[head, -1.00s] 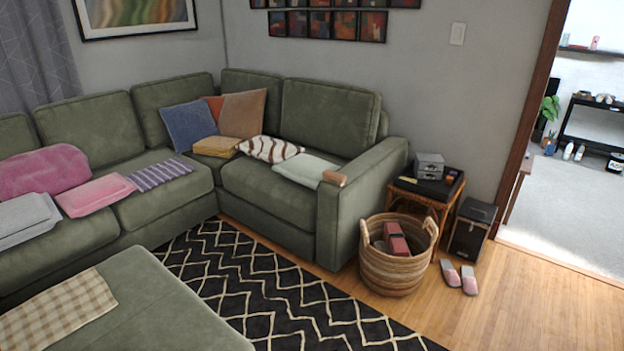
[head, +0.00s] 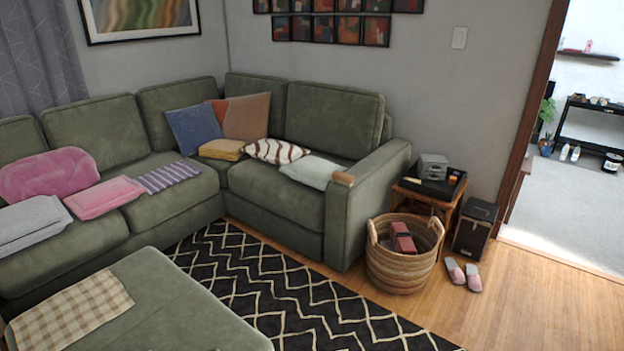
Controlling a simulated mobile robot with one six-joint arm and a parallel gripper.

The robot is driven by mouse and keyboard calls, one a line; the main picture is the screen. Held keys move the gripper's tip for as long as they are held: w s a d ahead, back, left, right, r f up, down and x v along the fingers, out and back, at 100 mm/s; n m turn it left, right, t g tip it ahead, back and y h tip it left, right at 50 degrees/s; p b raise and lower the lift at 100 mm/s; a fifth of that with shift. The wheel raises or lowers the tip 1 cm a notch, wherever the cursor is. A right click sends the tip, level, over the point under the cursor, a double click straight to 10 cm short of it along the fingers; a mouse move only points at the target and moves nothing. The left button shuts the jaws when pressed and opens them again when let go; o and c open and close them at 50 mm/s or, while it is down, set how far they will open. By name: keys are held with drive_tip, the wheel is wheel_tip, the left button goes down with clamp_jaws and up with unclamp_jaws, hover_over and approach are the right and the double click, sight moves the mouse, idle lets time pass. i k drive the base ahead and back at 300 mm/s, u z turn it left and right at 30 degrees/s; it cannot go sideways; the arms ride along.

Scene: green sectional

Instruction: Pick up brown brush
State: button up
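No other brush can be made out for certain. My gripper is not in view.
A woven basket (head: 388,273) holding red items stands on the floor by the armrest. A green ottoman (head: 185,306) fills the lower left. Wooden floor shows at lower right.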

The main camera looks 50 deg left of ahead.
sight(341, 177)
drive_tip(key=z, duration=0.25)
drive_tip(key=k, duration=0.15)
drive_tip(key=u, duration=2)
drive_tip(key=k, duration=0.95)
drive_tip(key=z, duration=0.1)
drive_tip(key=i, duration=0.8)
